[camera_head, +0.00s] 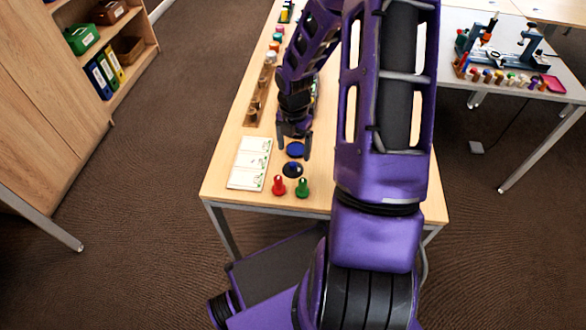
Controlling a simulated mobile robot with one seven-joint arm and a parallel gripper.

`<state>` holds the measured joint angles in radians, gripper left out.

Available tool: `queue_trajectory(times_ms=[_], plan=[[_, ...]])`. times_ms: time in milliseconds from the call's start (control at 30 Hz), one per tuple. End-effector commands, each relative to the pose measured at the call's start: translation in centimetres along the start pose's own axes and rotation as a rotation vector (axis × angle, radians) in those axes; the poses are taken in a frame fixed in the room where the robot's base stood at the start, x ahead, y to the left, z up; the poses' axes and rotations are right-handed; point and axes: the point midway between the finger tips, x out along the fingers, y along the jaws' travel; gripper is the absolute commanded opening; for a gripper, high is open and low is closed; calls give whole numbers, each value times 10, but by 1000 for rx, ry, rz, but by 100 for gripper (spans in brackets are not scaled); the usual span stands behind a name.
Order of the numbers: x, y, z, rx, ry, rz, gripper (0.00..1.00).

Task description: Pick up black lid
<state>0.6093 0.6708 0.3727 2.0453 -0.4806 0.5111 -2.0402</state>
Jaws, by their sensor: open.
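A round black lid (289,171) lies on the wooden table near its front edge; small details on its top are too small to tell. A round dark blue piece (295,149) lies just behind it. My gripper (293,150) points down with its two fingers apart, one on each side of the blue piece in this view. The black lid is in front of the fingers and apart from them. I cannot tell how high the fingertips are above the table. Nothing shows held between them.
A red peg-shaped piece (278,186) and a green one (302,188) stand in front of the lid. A white card (250,163) lies to the left. A wooden rack (262,95) runs along the left edge. My arm hides the table's right side.

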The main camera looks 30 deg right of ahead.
Motion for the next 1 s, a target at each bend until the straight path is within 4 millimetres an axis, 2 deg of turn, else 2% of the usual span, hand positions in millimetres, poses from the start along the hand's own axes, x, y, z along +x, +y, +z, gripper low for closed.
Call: queue_trajectory(times_ms=[33,267,600,900,1000], plan=[[10,0,0,0,1,0,86],[26,1,0,-1,-1,1,86],[70,5,3,0,0,0,86],[75,5,4,0,-2,1,86],[75,5,4,0,-1,1,70]])
